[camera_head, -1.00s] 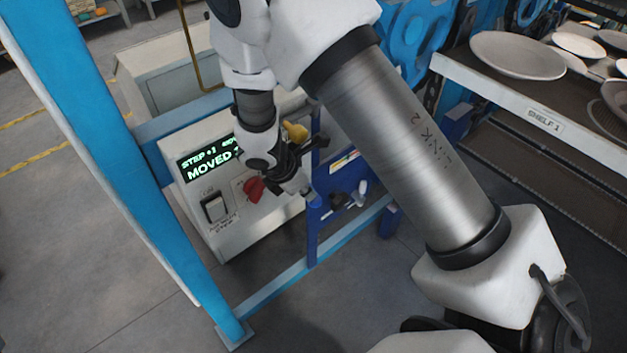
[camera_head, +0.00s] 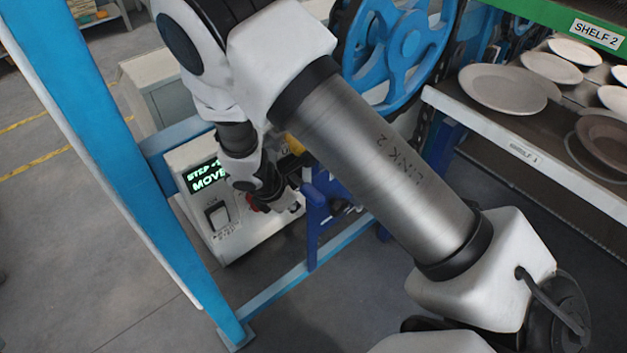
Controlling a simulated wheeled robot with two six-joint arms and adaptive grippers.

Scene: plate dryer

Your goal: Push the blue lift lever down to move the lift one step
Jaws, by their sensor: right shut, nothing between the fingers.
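My right gripper (camera_head: 293,203) is shut and empty, in front of the control box (camera_head: 265,238) and beside the blue lever panel (camera_head: 317,215). The blue lift lever is mostly hidden by my right arm and gripper, so I cannot tell its position or whether the gripper touches it. A red knob (camera_head: 256,203) shows beside the gripper, and part of a yellow knob (camera_head: 294,144) shows behind it. The lit display (camera_head: 206,176) reads "STEP" and "MOVE", partly covered by my arm. My left gripper is not in view.
Lift shelf 1 (camera_head: 525,153) at the right carries several white plates (camera_head: 503,90) and a brown one. Green-edged shelf 2 (camera_head: 560,15) is above it. A big blue wheel (camera_head: 390,45) stands behind my arm. A blue post (camera_head: 110,150) stands left; the floor in front is clear.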

